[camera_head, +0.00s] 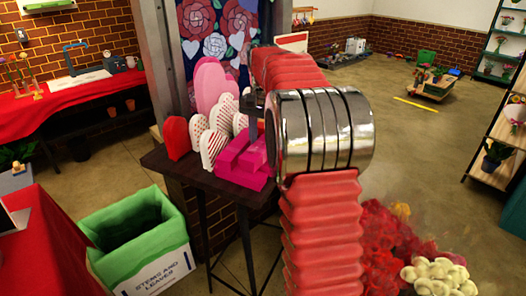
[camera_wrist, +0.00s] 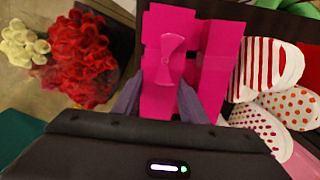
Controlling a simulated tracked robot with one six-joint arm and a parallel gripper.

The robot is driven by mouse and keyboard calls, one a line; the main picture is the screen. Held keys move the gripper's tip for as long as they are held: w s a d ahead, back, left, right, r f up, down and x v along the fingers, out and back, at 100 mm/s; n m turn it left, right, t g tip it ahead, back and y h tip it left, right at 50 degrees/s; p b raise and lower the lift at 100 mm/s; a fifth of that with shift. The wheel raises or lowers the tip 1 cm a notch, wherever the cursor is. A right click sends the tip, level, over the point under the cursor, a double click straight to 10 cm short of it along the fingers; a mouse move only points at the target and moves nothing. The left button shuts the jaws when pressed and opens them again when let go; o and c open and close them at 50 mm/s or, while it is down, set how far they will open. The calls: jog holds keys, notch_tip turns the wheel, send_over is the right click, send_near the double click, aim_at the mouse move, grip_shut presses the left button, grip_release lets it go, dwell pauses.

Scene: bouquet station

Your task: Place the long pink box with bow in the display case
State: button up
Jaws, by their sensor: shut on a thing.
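The long pink box with bow (camera_wrist: 155,103) is magenta, with its bow on top, in the upper middle of the wrist view. In the head view, magenta boxes (camera_head: 238,160) sit at the dark table's near right corner, partly hidden by my arm. My gripper (camera_wrist: 160,98) has one grey finger on each side of the bow box and is shut on it. The head view shows only a small grey part of the gripper above the boxes. I cannot tell whether the box is lifted. I cannot single out a display case.
The dark table (camera_head: 178,173) also holds red, white patterned and pink rounded boxes (camera_head: 212,140) close beside the magenta ones. A green-lined bin (camera_head: 130,228) stands below left. Red and cream flowers (camera_head: 392,245) are at lower right. Shelves (camera_head: 497,148) stand far right, across open floor.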

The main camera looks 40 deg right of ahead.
jog(key=shift+f, duration=1.2)
jog(key=shift+f, duration=0.2)
jog(key=o, duration=1.1)
jog(key=r, duration=1.2)
jog(key=shift+s+d+r, duration=0.15)
jog(key=shift+s+r, duration=0.05)
jog(key=shift+r, duration=0.65)
